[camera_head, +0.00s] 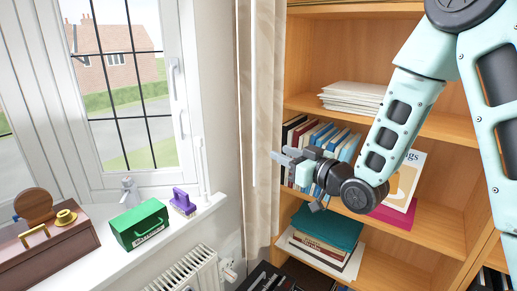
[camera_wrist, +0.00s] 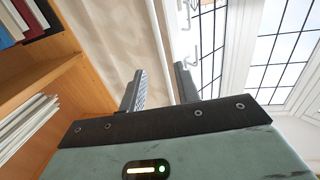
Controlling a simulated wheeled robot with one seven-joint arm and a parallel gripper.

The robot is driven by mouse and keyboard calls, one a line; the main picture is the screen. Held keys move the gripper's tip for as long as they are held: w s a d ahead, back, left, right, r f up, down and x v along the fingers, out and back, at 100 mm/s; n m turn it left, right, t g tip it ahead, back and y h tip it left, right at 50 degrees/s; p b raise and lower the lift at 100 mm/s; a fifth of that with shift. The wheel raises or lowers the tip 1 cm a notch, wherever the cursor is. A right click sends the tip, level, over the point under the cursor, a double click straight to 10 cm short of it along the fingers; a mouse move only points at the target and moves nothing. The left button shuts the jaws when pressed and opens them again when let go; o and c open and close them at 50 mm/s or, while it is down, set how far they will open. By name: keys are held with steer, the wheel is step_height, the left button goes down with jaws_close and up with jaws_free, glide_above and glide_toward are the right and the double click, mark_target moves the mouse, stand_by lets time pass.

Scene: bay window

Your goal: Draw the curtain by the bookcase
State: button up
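The curtain (camera_head: 262,130) is a narrow cream bunch hanging between the window and the bookcase (camera_head: 385,62). It also shows in the wrist view (camera_wrist: 112,35). A thin white rod (camera_head: 254,110) hangs upright along its front, and a pale rod shows in the wrist view (camera_wrist: 160,45) too. My gripper (camera_head: 281,156) is beside the curtain's right edge, in front of the shelved books. In the wrist view its two fingers (camera_wrist: 160,90) are apart with nothing visible between them. The rod passes beyond the fingers; I cannot tell how far off it is.
The window (camera_head: 120,80) is at left. A radiator (camera_head: 190,270) is below. Books (camera_head: 318,137) fill the shelf behind my gripper.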

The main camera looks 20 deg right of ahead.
steer(key=p+x, duration=0.3)
steer(key=x, duration=0.7)
steer(key=shift+p, duration=0.35)
steer(key=shift+w, duration=0.1)
jaws_close()
